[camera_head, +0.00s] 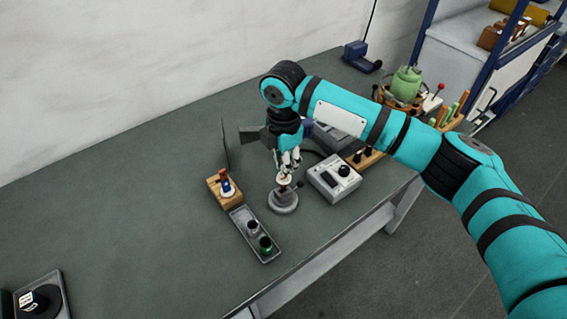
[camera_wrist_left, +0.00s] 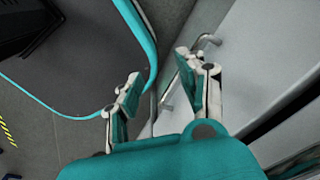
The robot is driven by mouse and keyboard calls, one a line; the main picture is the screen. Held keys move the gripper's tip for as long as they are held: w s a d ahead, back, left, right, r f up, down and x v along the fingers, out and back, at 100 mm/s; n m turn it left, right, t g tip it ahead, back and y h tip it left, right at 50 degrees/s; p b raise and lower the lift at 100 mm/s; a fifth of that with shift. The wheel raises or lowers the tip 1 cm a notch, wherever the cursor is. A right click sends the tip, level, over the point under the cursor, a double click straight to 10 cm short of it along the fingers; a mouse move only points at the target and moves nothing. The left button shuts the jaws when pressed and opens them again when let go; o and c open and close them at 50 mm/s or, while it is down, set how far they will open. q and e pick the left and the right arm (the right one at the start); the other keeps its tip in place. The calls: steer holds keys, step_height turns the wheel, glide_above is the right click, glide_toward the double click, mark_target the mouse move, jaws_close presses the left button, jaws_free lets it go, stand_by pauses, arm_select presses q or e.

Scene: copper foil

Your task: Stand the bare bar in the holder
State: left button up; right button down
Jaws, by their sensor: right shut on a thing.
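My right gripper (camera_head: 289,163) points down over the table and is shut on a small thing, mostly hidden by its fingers. I cannot tell for certain that it is the bare bar. Right below the fingertips stands a dark grey round stand (camera_head: 283,201) with a short side lever, which looks like the holder. I cannot tell whether the held thing touches it. My left gripper (camera_wrist_left: 158,83) shows only in the left wrist view. Its fingers are apart with nothing between them.
A wooden block (camera_head: 223,190) with small coloured parts stands left of the stand. A grey tray (camera_head: 253,243) holds a grey and a green piece. A grey box with a knob (camera_head: 336,178) stands close on the right. The table's left part (camera_head: 120,195) is mostly clear.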

steer(key=shift+a+r, duration=0.1)
arm_select(q)
steer(key=shift+w+d+r+p, duration=0.3)
steer(key=shift+d+p, duration=0.1)
arm_select(e)
steer(key=shift+s+f, duration=0.1)
steer(key=shift+f, duration=0.35)
arm_select(q)
steer(key=shift+r, duration=0.25)
arm_select(e)
steer(key=shift+f, duration=0.25)
steer(key=shift+f, duration=0.5)
arm_select(q)
steer(key=shift+f, duration=0.15)
arm_select(e)
steer(key=shift+f, duration=0.5)
steer(key=shift+f, duration=0.15)
stand_by(0.4)
steer(key=shift+f, duration=0.35)
